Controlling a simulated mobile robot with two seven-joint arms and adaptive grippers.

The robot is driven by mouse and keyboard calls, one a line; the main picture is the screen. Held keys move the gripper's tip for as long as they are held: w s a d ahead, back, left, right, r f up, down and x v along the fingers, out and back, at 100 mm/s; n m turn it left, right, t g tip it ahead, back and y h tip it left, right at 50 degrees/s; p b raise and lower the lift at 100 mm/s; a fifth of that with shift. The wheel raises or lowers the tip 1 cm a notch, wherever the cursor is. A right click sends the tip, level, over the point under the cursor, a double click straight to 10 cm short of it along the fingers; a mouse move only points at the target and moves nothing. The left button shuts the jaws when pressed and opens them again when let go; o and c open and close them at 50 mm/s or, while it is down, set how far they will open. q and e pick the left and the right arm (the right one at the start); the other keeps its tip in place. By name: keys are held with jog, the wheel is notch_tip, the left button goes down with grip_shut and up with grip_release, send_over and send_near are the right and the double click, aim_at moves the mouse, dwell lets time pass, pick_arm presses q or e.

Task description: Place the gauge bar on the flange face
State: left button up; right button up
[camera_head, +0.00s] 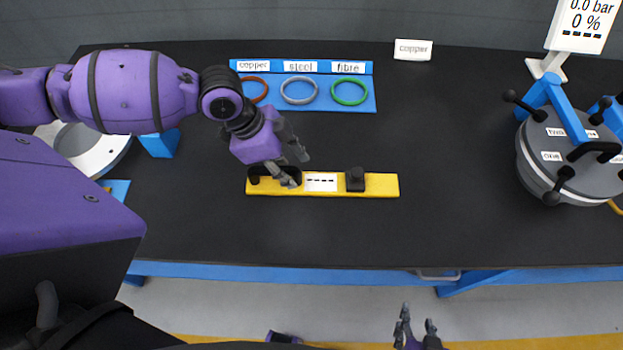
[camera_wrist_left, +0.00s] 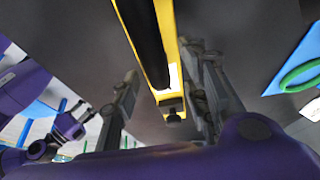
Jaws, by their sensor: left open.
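The gauge bar (camera_head: 382,185) is a yellow bar lying flat on the black table, with a black handle at its left, a white display and a black block. My left gripper (camera_head: 297,170) is open over its left half, by the handle. In the left wrist view the yellow bar (camera_wrist_left: 166,20) runs between the spread fingers of the gripper (camera_wrist_left: 163,75); I cannot tell whether they touch it. A pale ringed flange (camera_head: 108,160) stands at the left, partly hidden by my left arm. My right gripper (camera_head: 417,332) is at the bottom edge, its fingers apart and empty.
A blue tray (camera_head: 315,107) at the back holds red, grey and green rings. A white copper label (camera_head: 413,50) stands beside it. A grey lid (camera_head: 540,140) with black knobs and blue bracket is at the right. The table's middle right is clear.

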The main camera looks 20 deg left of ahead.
pick_arm(q)
jog(key=shift+c, duration=0.2)
jog(key=c, duration=0.8)
grip_shut()
jog(key=shift+r, duration=0.1)
